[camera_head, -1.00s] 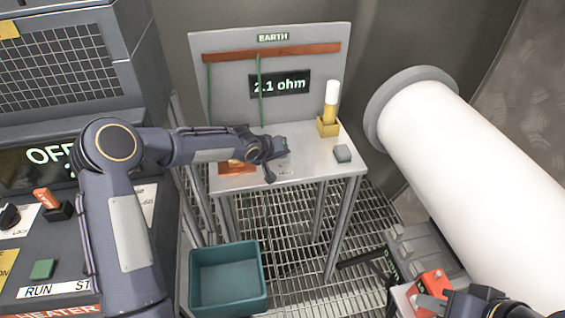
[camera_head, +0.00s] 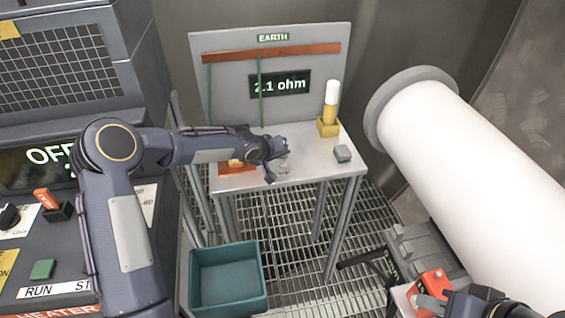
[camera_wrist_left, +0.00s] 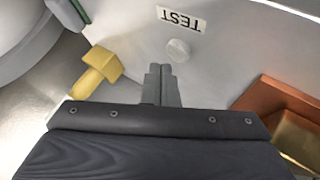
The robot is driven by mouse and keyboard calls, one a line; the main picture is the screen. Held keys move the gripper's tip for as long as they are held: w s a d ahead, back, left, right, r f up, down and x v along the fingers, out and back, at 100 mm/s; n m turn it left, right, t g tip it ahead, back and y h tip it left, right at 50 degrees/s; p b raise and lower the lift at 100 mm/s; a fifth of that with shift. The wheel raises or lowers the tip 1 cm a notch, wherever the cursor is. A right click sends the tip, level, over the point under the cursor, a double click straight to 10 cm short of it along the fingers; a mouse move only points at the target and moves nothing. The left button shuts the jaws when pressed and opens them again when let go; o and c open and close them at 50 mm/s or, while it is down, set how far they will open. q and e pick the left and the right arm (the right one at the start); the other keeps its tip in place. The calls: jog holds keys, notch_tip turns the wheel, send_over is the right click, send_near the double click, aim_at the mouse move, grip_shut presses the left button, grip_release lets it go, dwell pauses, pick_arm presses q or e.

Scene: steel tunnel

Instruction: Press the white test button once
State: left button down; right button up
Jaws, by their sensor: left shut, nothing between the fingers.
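The white test button (camera_wrist_left: 178,50) is a small round disc on the grey bench top, beside a label (camera_wrist_left: 181,18) reading TEST. My left gripper (camera_wrist_left: 161,72) is shut and empty, its fingertips close to the button in the left wrist view. A gap shows between them in that picture; the height above the bench is hard to judge. In the head view my left gripper (camera_head: 277,163) is over the front middle of the bench and partly hides the area round the button. My right gripper (camera_head: 446,303) is at the bottom right by a red device; its fingers are unclear.
The bench (camera_head: 315,167) has an EARTH back panel with a display (camera_head: 280,84) reading 2.1 ohm. A teal bin (camera_head: 228,300) stands below.

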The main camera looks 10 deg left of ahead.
pick_arm(q)
jog(key=shift+f, duration=0.1)
dwell(0.3)
jog(key=shift+f+b, duration=0.3)
jog(key=shift+b, duration=0.35)
